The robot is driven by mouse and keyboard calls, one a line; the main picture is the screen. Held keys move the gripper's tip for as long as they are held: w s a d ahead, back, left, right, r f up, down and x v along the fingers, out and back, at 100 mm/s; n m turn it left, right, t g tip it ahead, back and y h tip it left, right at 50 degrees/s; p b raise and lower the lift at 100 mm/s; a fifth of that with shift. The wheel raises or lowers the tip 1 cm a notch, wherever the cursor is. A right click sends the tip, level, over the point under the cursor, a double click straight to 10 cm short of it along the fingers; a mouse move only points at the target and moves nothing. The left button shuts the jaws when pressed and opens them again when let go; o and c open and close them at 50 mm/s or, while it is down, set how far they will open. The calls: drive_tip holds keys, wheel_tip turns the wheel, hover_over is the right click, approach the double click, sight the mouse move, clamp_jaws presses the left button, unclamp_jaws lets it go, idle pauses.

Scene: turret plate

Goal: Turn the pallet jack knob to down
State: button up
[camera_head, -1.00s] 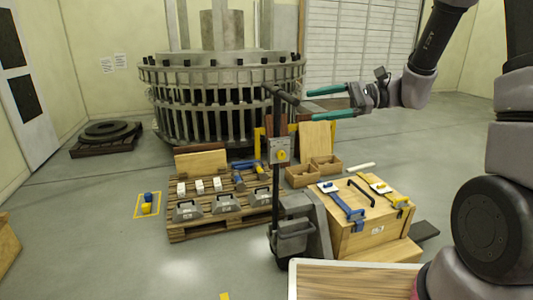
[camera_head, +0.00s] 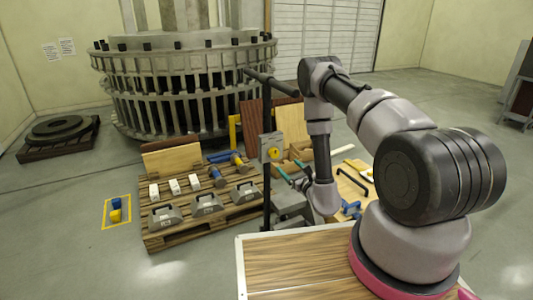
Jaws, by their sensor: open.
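The pallet jack (camera_head: 291,202) stands in the middle with a dark upright mast and a handle bar (camera_head: 272,82) on top. A grey plate on the mast carries a yellow knob (camera_head: 273,153); its exact setting is too small to read. My gripper (camera_head: 288,168) has green fingers, spread open and empty. It is low, just right of and below the knob plate, and appears apart from the knob; the depth between them is hard to tell. My arm hides part of the jack's right side and the wooden crate.
A pallet (camera_head: 215,222) with grey blocks and tools lies left of the jack. A wooden crate (camera_head: 348,190) with clamps stands right, partly hidden. A wooden-topped surface (camera_head: 290,270) is in front. A large ribbed ring structure (camera_head: 185,90) stands behind. The left floor is mostly clear.

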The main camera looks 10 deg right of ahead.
sight(275, 154)
drive_tip(key=x, duration=1)
drive_tip(key=shift+w+f, duration=0.2)
drive_tip(key=shift+w, duration=0.2)
drive_tip(key=c, duration=1.4)
